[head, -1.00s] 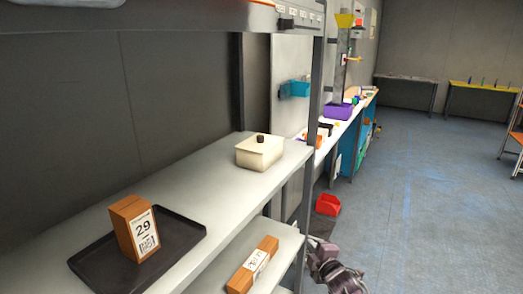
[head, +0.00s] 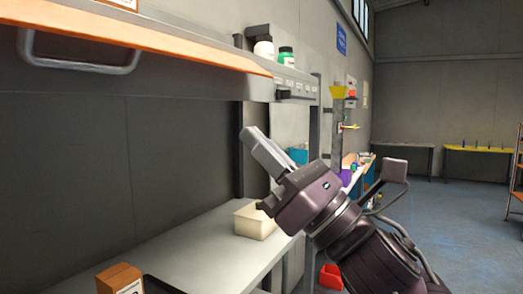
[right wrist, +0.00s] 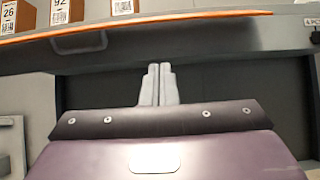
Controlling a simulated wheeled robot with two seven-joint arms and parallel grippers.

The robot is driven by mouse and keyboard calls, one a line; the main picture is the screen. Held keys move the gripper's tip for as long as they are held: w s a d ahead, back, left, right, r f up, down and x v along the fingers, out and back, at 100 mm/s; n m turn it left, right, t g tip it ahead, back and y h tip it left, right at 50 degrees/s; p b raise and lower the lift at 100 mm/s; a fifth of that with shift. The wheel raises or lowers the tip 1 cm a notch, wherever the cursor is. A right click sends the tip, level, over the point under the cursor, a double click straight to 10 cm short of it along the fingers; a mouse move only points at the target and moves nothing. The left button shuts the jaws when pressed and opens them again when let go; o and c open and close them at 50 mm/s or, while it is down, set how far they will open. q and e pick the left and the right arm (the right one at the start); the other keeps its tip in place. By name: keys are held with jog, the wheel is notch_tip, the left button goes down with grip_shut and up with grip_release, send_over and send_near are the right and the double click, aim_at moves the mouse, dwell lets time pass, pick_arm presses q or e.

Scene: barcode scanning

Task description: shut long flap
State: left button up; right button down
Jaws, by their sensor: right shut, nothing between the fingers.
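The long flap (head: 180,62) looks to be the grey panel with an orange edge across the upper left of the head view. A grey bar handle (head: 80,50) is on it. In the right wrist view the flap (right wrist: 190,38) spans the top, with its handle (right wrist: 85,42) left of the fingers. My right gripper (head: 252,137) is shut and empty, raised in front of the rack, below and right of the flap and apart from it. Its fingers (right wrist: 160,70) point up toward the flap in the wrist view. My left gripper is not in view.
Labelled boxes (right wrist: 73,11) stand above the flap. Bottles (head: 286,56) stand at the upper shelf's far end. Below, the grey shelf (head: 190,262) holds a cream container (head: 252,222), partly hidden by my right gripper, and an orange-brown box (head: 118,278). The floor at right is open.

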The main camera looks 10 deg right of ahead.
jog(key=p+x, duration=0.7)
jog(key=x, duration=0.4)
jog(key=shift+a+r, duration=0.1)
jog(key=shift+r, duration=0.15)
jog(key=shift+s+d+r, duration=0.3)
jog(key=shift+d+r, duration=0.15)
jog(key=shift+r, duration=0.3)
jog(key=shift+r, duration=0.1)
